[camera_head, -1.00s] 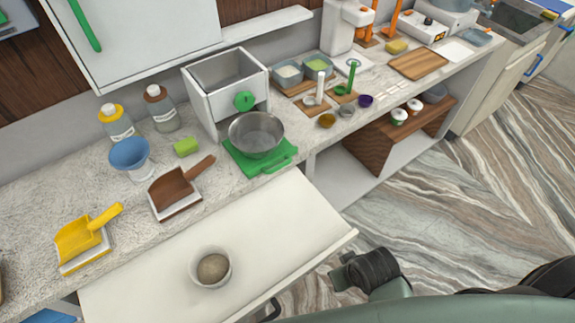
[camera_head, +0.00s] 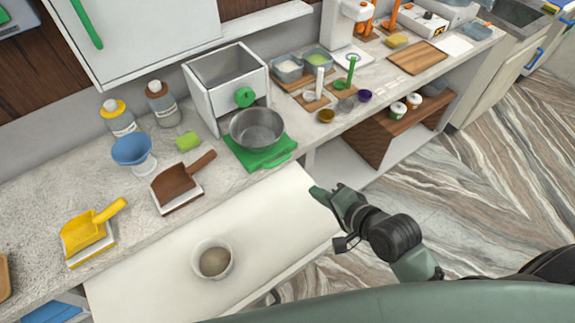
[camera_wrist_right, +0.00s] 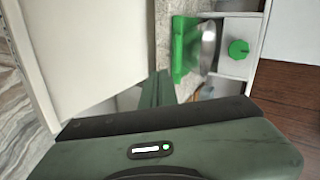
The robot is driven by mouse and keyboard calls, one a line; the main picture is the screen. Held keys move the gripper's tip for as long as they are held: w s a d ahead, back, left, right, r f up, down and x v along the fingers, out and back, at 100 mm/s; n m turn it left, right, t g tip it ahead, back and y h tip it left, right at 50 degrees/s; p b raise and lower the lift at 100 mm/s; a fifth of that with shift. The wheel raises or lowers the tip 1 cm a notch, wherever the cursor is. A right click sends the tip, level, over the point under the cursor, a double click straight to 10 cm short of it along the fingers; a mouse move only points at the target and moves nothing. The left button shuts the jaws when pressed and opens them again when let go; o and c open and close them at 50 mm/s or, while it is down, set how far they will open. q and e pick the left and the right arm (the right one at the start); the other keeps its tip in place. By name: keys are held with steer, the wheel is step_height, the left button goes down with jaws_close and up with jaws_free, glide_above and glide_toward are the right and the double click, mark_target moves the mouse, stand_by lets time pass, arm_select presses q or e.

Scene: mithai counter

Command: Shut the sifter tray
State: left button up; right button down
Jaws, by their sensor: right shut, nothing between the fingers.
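The sifter (camera_head: 206,102) is a white open-topped box with a green knob (camera_head: 244,97), standing on the counter. Its green tray (camera_head: 284,160) sticks out at the front with a grip at its near edge, and a metal bowl (camera_head: 257,128) stands on it. My right gripper (camera_head: 318,192) is shut and empty, to the right of and nearer than the tray, and apart from it. In the right wrist view my fingers (camera_wrist_right: 158,88) are together, with the tray (camera_wrist_right: 180,48) and knob (camera_wrist_right: 238,48) beyond them. My left gripper is not in view.
A wide white pull-out panel (camera_head: 270,225) juts out below the counter, close to my right gripper, with a small bowl (camera_head: 213,260) on it. A brown scoop (camera_head: 180,185) and a green block (camera_head: 187,141) lie left of the tray. Open floor lies right.

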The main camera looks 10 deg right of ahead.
steer(key=w+a+f+m+p, duration=0.1)
steer(key=w+a+f, duration=0.1)
steer(key=w, duration=0.4)
steer(key=w+a+f+p, duration=0.2)
steer(key=w, duration=0.5)
steer(key=shift+a+f+m+t, duration=0.4)
